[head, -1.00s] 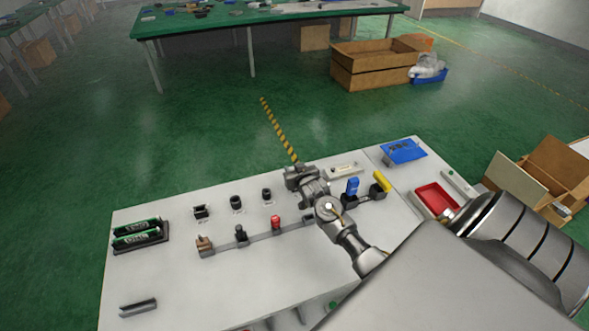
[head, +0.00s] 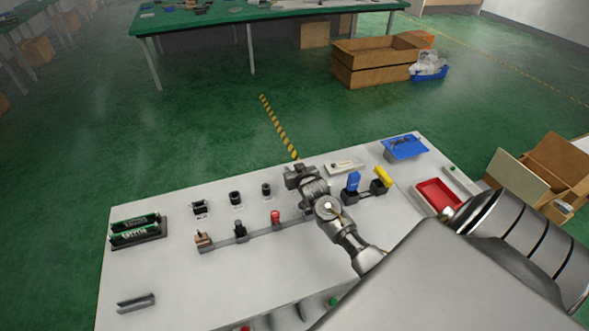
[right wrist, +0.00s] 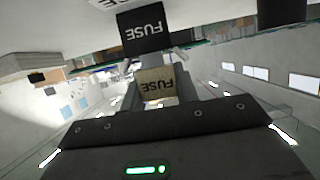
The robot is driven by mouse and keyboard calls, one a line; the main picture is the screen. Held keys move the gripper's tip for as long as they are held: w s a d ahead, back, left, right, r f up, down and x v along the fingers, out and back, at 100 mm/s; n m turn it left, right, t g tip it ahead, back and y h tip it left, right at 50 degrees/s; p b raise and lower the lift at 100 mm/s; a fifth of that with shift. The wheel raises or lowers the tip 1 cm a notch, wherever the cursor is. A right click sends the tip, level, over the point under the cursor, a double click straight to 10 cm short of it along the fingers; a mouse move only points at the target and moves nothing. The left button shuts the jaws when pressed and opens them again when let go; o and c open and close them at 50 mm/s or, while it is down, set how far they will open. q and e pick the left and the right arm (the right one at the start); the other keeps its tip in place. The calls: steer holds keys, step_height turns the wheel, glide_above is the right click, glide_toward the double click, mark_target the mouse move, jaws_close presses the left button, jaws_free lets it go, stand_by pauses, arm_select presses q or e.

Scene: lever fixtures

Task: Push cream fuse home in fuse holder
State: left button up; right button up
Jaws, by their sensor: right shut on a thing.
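In the right wrist view a cream block (right wrist: 155,84) with FUSE printed on it, upside down in the picture, sits between the fingers of my right gripper (right wrist: 158,98). The gripper is shut on it. Just beyond is a dark block (right wrist: 141,33), also marked FUSE, apparently the holder; whether the cream fuse touches it or is inside it I cannot tell. In the head view my right gripper (head: 299,178) is low over the back of the white panel (head: 200,285) and hides the fuse. My left gripper is not in view.
A red-topped lever (head: 275,217) stands left of my gripper. A blue lever (head: 353,182) and a yellow one (head: 382,176) stand to its right. A white labelled block (head: 345,167) lies behind. A red tray (head: 438,194) is at the right. The front left of the panel is mostly clear.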

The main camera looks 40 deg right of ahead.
steer(key=shift+f+b, duration=0.3)
steer(key=shift+f, duration=0.3)
steer(key=o, duration=1)
steer(key=shift+o, duration=0.2)
steer(key=shift+r, duration=0.5)
steer(key=s+a+r+b, duration=0.1)
steer(key=s+a+r, duration=0.7)
steer(key=s+r, duration=0.3)
steer(key=shift+s+a+r+b, duration=0.15)
steer(key=shift+a+r+b, duration=0.15)
steer(key=shift+r, duration=0.2)
steer(key=shift+d, duration=0.1)
